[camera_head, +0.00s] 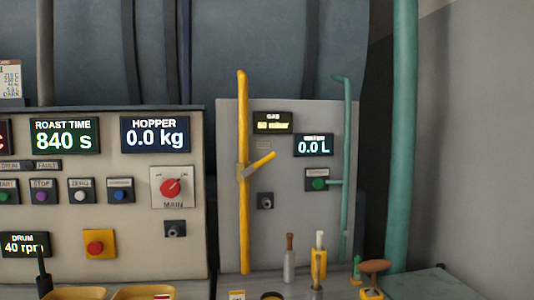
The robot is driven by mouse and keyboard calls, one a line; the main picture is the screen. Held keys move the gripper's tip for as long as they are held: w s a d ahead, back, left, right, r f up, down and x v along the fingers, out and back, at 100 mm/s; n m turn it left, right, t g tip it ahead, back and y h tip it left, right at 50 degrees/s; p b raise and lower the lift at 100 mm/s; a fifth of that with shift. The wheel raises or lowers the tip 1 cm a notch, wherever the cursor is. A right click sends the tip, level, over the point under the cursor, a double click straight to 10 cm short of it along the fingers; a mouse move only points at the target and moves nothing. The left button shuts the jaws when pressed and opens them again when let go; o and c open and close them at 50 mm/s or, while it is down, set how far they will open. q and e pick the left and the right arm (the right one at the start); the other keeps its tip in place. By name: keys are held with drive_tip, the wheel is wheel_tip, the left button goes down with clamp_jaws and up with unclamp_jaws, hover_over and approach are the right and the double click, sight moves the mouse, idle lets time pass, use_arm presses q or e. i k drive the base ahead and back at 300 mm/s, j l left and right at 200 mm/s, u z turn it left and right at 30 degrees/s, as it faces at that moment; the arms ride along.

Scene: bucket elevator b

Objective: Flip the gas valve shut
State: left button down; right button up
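The gas valve's yellow lever (262,163) sits on a vertical yellow pipe (243,215) at the left side of a grey panel (290,220). The lever slants up and to the right from a small grey valve body on the pipe. It stands at an angle to the pipe, neither in line with it nor square across it. A display (273,123) marked GAS hangs right of the pipe above the lever; its figure is too small to read surely. Neither of my grippers is in view.
A beige control panel (75,215) with a red MAIN switch (171,187) stands to the left. A thin green pipe (346,180) runs down the panel's right side. Several small tools stand on the counter below, including a brown-topped one (290,262). The space before the lever looks clear.

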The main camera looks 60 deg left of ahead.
sight(254, 168)
drive_tip(key=i+l+u, duration=0.1)
drive_tip(key=u, duration=0.35)
drive_tip(key=i+l+u, duration=0.1)
drive_tip(key=u, duration=0.35)
